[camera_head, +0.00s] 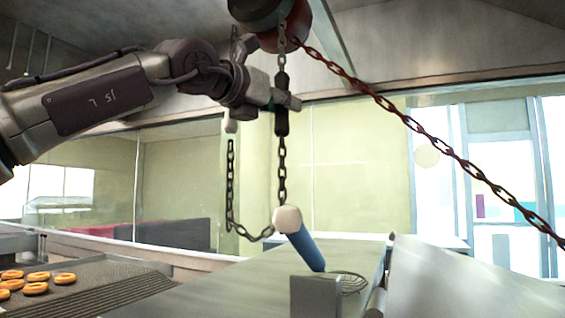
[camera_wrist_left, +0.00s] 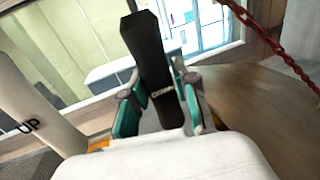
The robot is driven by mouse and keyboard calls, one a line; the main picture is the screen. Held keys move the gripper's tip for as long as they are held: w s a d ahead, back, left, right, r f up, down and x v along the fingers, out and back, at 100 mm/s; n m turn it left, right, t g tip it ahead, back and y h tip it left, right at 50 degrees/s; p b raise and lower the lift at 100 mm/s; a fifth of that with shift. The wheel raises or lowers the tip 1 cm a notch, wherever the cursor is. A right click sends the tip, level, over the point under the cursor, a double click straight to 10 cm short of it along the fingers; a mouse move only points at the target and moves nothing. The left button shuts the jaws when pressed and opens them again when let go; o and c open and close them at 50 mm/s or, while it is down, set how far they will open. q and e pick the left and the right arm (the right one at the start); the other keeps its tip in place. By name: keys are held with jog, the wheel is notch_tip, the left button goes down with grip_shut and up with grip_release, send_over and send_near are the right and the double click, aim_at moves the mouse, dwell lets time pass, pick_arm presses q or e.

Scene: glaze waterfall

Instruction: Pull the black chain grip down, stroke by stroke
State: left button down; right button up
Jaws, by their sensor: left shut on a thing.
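The black chain grip (camera_head: 281,120) hangs upright on a dark chain (camera_head: 282,175) below a red and black hoist (camera_head: 270,18). My left gripper (camera_head: 284,102) reaches in from the left and is shut on the grip's middle, hiding part of it. In the left wrist view, the black grip (camera_wrist_left: 156,62) stands between the green-padded fingers of my left gripper (camera_wrist_left: 158,112). A white grip marked "UP" (camera_wrist_left: 32,118) is at the left of that view. A pale grip (camera_head: 231,122) also shows behind my wrist in the head view. My right gripper is out of view.
A rust-red chain (camera_head: 430,138) slants from the hoist down to the right; it also crosses the left wrist view (camera_wrist_left: 270,38). Ring doughnuts (camera_head: 36,288) lie on a rack (camera_head: 110,290) at lower left.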

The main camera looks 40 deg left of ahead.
aim_at(277, 121)
pick_arm(q)
notch_tip(277, 121, down, 3)
jog(key=shift+f+b, duration=0.2)
jog(key=shift+b, duration=0.95)
jog(key=shift+r+p, duration=0.45)
notch_tip(277, 121, up, 4)
jog(key=p, duration=0.4)
jog(key=shift+r, duration=0.15)
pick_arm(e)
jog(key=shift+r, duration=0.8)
pick_arm(q)
jog(key=c, duration=0.7)
grip_release()
jog(key=shift+s, duration=0.1)
